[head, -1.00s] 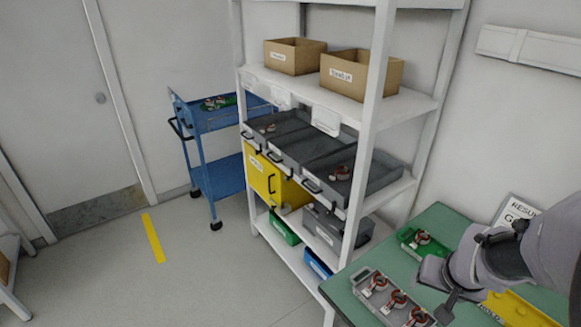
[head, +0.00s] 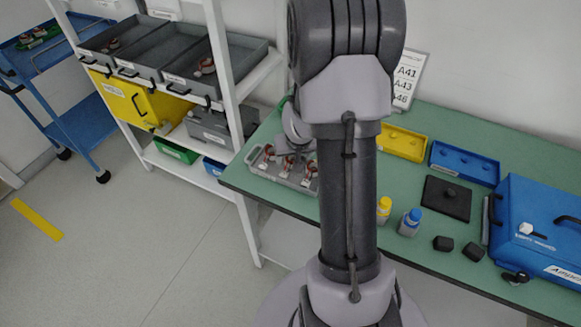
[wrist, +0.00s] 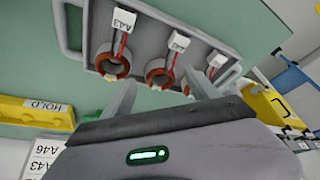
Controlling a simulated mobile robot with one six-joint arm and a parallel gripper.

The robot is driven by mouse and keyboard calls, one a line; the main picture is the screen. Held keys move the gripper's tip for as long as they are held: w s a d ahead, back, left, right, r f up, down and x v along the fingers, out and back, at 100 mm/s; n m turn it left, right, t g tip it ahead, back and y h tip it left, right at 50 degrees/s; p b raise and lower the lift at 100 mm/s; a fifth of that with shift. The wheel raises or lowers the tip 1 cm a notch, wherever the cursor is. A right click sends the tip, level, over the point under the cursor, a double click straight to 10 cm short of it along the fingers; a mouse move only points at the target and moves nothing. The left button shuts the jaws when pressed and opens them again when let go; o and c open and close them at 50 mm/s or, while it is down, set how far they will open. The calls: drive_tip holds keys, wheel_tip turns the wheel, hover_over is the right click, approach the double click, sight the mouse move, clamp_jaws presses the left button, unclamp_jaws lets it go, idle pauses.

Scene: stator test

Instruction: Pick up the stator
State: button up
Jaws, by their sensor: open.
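Three stators with copper-red rings and white tags stand in a grey tray (wrist: 85,52) on the green table; the tray also shows in the head view (head: 256,170). In the wrist view the left stator (wrist: 112,62) has a tag reading A43. The middle stator (wrist: 158,72) and the right stator (wrist: 196,82) have tags too small to read. My gripper (wrist: 163,92) is open and empty, its fingers pointing toward the tray, the right finger overlapping the right stator in the picture.
A results board (head: 406,80) lists A41, A43 and A46. Yellow bin (head: 402,142), blue bin (head: 464,163), two bottles, black blocks and a blue case (head: 535,225) occupy the table. Shelf trays (head: 215,72) hold more stators. A blue cart (head: 75,110) stands left.

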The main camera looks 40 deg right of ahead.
drive_tip(key=shift+w+d+f, duration=0.1)
drive_tip(key=shift+w+f, duration=0.1)
drive_tip(key=shift+f, duration=0.5)
drive_tip(key=shift+s, duration=0.2)
drive_tip(key=c, duration=0.9)
clamp_jaws()
drive_tip(key=shift+w, duration=0.2)
drive_tip(key=shift+r, duration=0.1)
